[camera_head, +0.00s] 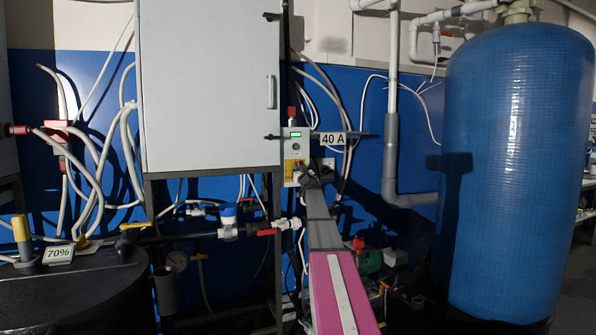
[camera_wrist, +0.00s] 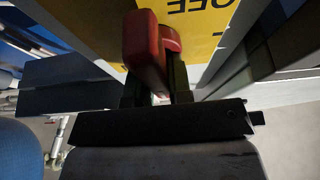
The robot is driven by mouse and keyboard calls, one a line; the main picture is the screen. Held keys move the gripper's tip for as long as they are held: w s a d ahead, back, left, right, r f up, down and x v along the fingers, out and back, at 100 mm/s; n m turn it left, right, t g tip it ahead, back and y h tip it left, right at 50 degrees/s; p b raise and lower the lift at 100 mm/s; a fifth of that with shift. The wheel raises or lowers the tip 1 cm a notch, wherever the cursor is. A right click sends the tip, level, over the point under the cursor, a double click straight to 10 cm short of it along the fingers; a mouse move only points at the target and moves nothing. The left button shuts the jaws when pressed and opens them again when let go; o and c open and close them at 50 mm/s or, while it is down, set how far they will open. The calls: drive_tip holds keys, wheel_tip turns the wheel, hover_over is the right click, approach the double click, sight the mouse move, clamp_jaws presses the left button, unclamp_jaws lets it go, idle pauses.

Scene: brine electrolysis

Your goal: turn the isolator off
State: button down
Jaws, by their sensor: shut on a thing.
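The isolator (camera_head: 290,166) shows in the head view as a yellow-faced part of a narrow pale box, under a green display. In the wrist view its yellow plate (camera_wrist: 100,22) fills the top, with upside-down letters that read "OFF". The isolator's red handle (camera_wrist: 145,48) stands out from the plate in the wrist view. My gripper (camera_head: 300,174) is at the front of the isolator and hides part of it. In the wrist view my gripper (camera_wrist: 158,92) is shut on the red handle. The handle's exact angle cannot be told.
A large grey cabinet (camera_head: 208,85) hangs just left of the isolator. A tall blue tank (camera_head: 515,170) stands at the right. Valves and pipes (camera_head: 229,222) run below the cabinet, and a black tank (camera_head: 80,295) is at lower left.

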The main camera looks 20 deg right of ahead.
drive_tip(key=n+y, duration=0.1)
drive_tip(key=n, duration=0.1)
drive_tip(key=n+y, duration=0.1)
drive_tip(key=n, duration=0.1)
drive_tip(key=n+y, duration=0.1)
drive_tip(key=n, duration=0.1)
drive_tip(key=shift+a+n+g, duration=0.3)
drive_tip(key=shift+n+g, duration=0.1)
drive_tip(key=shift+a+f+n+g+y, duration=0.2)
drive_tip(key=shift+n+g+y, duration=0.5)
drive_tip(key=shift+n, duration=1.75)
drive_tip(key=shift+a+f+n+g+y, duration=0.1)
drive_tip(key=shift+f+n+g+y, duration=0.25)
drive_tip(key=shift+n+g, duration=1.45)
drive_tip(key=shift+a+f+n+g+y, duration=0.15)
drive_tip(key=shift+n+y, duration=0.4)
drive_tip(key=shift+n, duration=2.6)
drive_tip(key=shift+f, duration=0.1)
drive_tip(key=c, duration=1)
unclamp_jaws()
drive_tip(key=shift+c, duration=0.2)
drive_tip(key=shift+s, duration=0.1)
